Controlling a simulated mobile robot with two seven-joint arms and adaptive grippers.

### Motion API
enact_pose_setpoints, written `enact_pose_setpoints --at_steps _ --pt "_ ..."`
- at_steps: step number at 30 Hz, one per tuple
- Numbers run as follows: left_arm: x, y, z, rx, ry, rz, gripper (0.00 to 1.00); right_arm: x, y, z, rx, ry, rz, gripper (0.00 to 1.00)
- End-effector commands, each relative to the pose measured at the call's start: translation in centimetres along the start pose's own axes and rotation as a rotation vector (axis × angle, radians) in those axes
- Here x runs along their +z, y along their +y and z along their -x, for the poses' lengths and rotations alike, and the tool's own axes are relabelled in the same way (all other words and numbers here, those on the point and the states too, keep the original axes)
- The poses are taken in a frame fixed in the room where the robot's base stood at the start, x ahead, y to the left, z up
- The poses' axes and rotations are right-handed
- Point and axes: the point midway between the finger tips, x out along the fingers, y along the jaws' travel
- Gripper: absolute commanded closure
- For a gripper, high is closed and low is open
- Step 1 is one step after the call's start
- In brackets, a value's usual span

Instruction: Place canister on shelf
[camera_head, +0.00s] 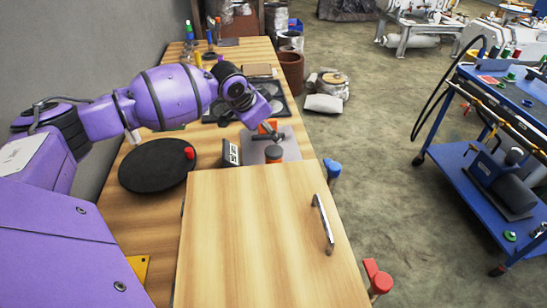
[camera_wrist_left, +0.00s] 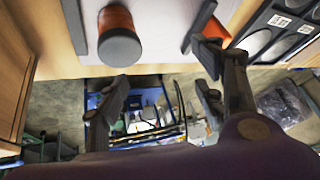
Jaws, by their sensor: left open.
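An orange canister (camera_head: 274,154) with a dark cap stands on a grey plate (camera_head: 292,148), just behind the wooden cabinet. In the left wrist view the orange and dark canister (camera_wrist_left: 116,28) is at the top, left of centre. My left gripper (camera_head: 276,136) is above the grey plate, close behind this canister. Its fingers (camera_wrist_left: 160,88) are apart and nothing is between them in the left wrist view. Another orange piece (camera_head: 268,126) shows beside the gripper, partly hidden by it. My right gripper is out of view. No shelf can be clearly identified.
The wooden cabinet (camera_head: 250,235) with a metal handle (camera_head: 323,224) fills the front. A black disc (camera_head: 155,170) and a small dark box (camera_head: 231,153) lie left of the plate. A black tray (camera_head: 213,108) is behind. A blue cart (camera_head: 500,160) stands right, across open floor.

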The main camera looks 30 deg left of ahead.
Motion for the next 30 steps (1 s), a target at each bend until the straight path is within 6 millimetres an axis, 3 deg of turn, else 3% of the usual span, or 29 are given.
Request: enact_pose_setpoints --at_steps 3,7,24,30 --pt "2.2 2.3 0.2 0.095 -0.097 0.056 0.38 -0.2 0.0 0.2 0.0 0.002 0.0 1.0" --pt "3.3 3.6 0.0 0.142 -0.144 0.079 0.38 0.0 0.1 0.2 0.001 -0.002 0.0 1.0" --pt "4.3 5.0 -6.8 0.146 -0.146 0.081 0.38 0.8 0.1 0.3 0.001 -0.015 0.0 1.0" --pt "4.4 5.0 -7.3 0.144 -0.145 0.08 0.38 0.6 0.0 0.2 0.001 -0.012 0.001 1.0"
